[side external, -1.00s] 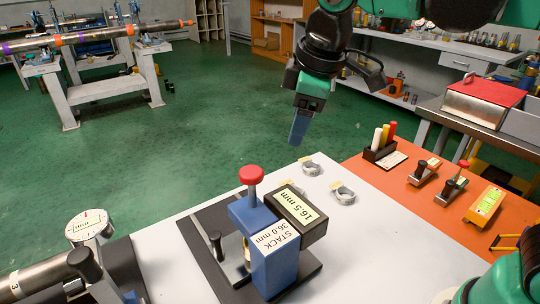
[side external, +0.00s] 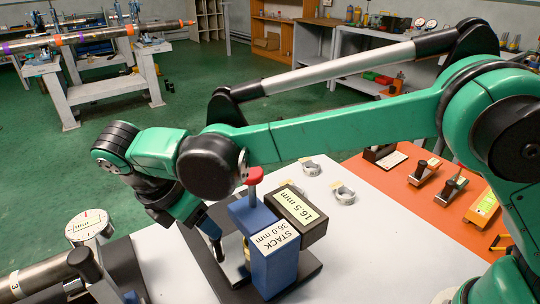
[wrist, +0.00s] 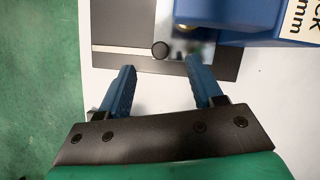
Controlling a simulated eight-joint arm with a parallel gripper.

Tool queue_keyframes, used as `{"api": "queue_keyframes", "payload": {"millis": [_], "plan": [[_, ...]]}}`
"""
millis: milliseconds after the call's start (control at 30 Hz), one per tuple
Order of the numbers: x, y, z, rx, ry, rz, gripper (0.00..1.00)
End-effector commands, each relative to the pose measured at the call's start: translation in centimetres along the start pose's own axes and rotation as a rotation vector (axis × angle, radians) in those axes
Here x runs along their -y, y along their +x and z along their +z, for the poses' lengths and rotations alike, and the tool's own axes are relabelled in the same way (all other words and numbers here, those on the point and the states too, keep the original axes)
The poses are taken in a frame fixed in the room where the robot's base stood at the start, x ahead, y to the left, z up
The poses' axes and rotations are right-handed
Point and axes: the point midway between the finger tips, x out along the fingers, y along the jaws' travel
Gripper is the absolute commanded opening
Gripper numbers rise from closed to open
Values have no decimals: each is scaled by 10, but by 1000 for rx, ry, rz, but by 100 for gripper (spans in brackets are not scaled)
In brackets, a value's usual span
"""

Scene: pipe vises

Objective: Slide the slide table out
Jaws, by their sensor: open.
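The slide table (side external: 236,268) is a light metal plate on a dark base (side external: 190,236), low beside the blue press frame (side external: 272,268). Its upright black handle (side external: 219,252) stands at its near-left end. In the wrist view the handle's round knob (wrist: 160,50) appears just beyond and between my open fingertips, with the shiny table (wrist: 171,46) behind it. My gripper (wrist: 160,70) has two blue fingers spread apart with nothing between them. In the side view my gripper (side external: 205,224) points down close to the handle, partly hidden by my arm; contact cannot be told.
A red knob (side external: 254,176) tops the blue frame, which has a "STACK 36.0 mm" label; a dark "16.5 mm" block (side external: 300,212) adjoins it. A pipe (side external: 40,278) in a vise with a dial gauge (side external: 90,228) stands at lower left.

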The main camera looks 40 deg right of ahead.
Motion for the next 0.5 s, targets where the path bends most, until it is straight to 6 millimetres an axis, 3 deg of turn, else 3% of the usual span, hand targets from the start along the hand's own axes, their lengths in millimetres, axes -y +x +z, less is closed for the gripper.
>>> {"api": "queue_keyframes", "payload": {"millis": [500], "plan": [[0, 62, -4, -1, 3, 1, 60]]}}
